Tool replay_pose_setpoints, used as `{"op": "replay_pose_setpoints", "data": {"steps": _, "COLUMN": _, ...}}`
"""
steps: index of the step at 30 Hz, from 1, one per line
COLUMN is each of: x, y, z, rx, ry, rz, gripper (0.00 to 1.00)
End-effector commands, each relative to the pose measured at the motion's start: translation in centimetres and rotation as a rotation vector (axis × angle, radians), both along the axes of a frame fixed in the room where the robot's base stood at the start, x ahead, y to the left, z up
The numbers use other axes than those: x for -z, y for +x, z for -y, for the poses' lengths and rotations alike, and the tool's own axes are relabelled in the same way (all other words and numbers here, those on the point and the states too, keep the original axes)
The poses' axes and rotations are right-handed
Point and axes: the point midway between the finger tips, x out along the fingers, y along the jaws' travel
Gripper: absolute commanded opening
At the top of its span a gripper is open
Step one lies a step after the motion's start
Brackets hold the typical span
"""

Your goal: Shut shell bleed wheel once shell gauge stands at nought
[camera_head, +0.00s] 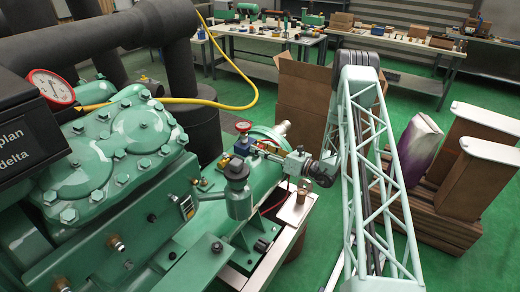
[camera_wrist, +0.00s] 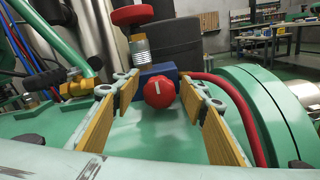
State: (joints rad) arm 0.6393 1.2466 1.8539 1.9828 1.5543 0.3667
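A round gauge (camera_head: 52,86) with a white dial and red rim stands at the left in the head view. Its needle is too small to read surely. My gripper (camera_head: 262,150) reaches in from the right, near a small blue body topped by a red part (camera_head: 243,126). In the wrist view my gripper (camera_wrist: 158,86) is open, its yellow-padded fingers on either side of a round red knob (camera_wrist: 158,93) with a white mark. I see gaps between knob and pads. No label shows which is the shell bleed wheel.
A green bolted machine (camera_head: 130,140) fills the left, with a dark sign (camera_head: 25,140) reading "plan delta". A red hose (camera_wrist: 235,100) runs right of my fingers, beside a green flange (camera_wrist: 270,100). Workbenches (camera_head: 420,80) and cardboard boxes (camera_head: 302,100) stand behind.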

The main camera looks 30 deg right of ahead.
Motion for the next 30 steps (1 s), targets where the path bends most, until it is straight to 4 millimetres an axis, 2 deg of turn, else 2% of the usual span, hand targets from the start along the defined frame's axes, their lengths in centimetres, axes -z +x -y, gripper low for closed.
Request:
{"op": "replay_pose_setpoints", "data": {"steps": 11, "x": 0.0, "y": -1.7, "z": 1.1, "rx": 0.003, "ry": 0.000, "rz": -0.001, "gripper": 0.40}}
{"op": "replay_pose_setpoints", "data": {"steps": 30, "x": 0.0, "y": -8.4, "z": 4.8, "rx": 0.001, "ry": 0.000, "rz": 0.001, "gripper": 0.40}}
